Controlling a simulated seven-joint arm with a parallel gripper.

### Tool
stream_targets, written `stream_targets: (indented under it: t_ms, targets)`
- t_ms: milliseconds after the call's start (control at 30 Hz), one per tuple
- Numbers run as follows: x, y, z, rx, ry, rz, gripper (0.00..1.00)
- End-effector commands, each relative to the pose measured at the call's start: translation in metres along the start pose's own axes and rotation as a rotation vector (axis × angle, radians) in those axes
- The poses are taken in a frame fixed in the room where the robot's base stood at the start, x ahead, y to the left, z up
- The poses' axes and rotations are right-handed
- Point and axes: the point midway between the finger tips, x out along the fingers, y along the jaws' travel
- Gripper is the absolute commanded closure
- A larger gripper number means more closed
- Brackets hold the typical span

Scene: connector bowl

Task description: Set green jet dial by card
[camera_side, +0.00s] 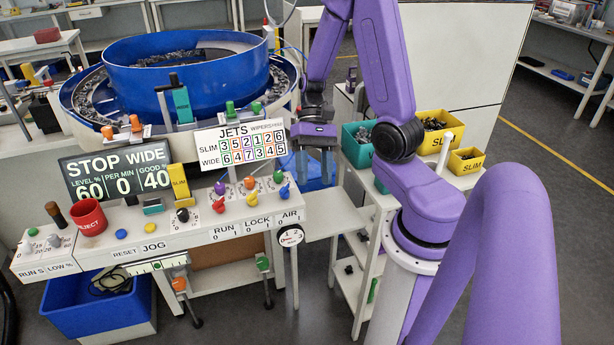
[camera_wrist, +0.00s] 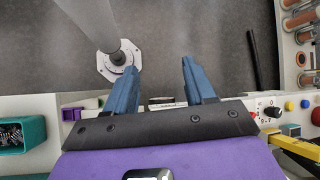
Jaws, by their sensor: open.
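My gripper (camera_side: 314,172) hangs with blue fingers pointing down, right of the control panel (camera_side: 190,228) and apart from its knobs. In the wrist view my gripper (camera_wrist: 159,66) is open with nothing between the fingers. A green knob (camera_side: 278,177) sits at the panel's right end, above a blue one (camera_side: 284,191). Which green part is the jet dial, and its setting, I cannot tell. The white JETS card (camera_side: 240,146) stands behind the panel, with SLIM row 3 5 2 1 2 6 and WIDE row 6 4 7 3 4 5. The display (camera_side: 117,173) reads STOP WIDE.
The blue bowl (camera_side: 185,75) stands behind the card, with green knobs (camera_side: 230,108) and orange knobs (camera_side: 107,132) near its rim. Parts bins (camera_side: 433,131) are right of my gripper.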

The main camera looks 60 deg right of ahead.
Motion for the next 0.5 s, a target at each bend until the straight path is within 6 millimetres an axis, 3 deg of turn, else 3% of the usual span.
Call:
stream_targets:
  t_ms: [500]
  targets:
    - [0.007,-0.013,0.021,-0.399,0.032,0.279,0.46]
